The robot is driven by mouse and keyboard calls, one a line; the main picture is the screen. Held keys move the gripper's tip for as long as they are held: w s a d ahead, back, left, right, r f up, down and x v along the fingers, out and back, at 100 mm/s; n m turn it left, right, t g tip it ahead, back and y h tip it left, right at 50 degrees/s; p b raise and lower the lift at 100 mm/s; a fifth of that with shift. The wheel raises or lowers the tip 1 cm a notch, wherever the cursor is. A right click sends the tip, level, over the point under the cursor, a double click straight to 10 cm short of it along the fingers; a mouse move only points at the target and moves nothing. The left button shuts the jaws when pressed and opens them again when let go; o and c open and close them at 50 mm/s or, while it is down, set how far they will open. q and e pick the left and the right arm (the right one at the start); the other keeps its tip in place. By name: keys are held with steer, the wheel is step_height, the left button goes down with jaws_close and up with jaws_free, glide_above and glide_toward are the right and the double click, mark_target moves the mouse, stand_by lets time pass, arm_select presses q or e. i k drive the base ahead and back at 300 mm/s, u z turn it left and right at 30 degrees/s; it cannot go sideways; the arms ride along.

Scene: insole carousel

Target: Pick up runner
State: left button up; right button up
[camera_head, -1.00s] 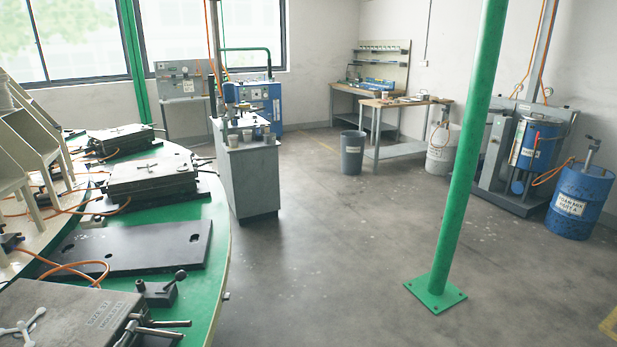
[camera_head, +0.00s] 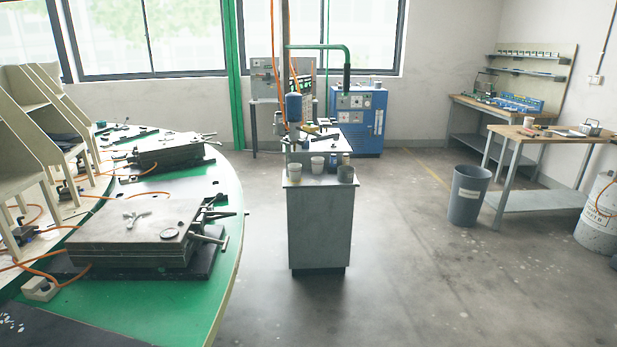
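I cannot pick out a runner in this view. Neither of my grippers shows. The green round carousel table (camera_head: 228,225) fills the left side. A closed grey metal mould (camera_head: 130,235) lies on it in the foreground, with a clamp handle at its right end. A second mould (camera_head: 165,155) lies farther back on the table. A grey cabinet (camera_head: 320,228) stands right of the carousel, with several cups and a pouring machine on top.
Pale shelf units (camera_head: 35,120) rise at the carousel's centre. A grey bin (camera_head: 467,195), a wooden workbench (camera_head: 545,137) and a pale drum (camera_head: 600,220) stand to the right. A blue machine (camera_head: 357,118) stands behind the cabinet. The floor (camera_head: 430,290) ahead right is clear.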

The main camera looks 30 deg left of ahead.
mark_target(134, 215)
steer(key=i, duration=0.65)
steer(key=u, duration=0.85)
steer(key=i, duration=3.2)
steer(key=u, duration=3.75)
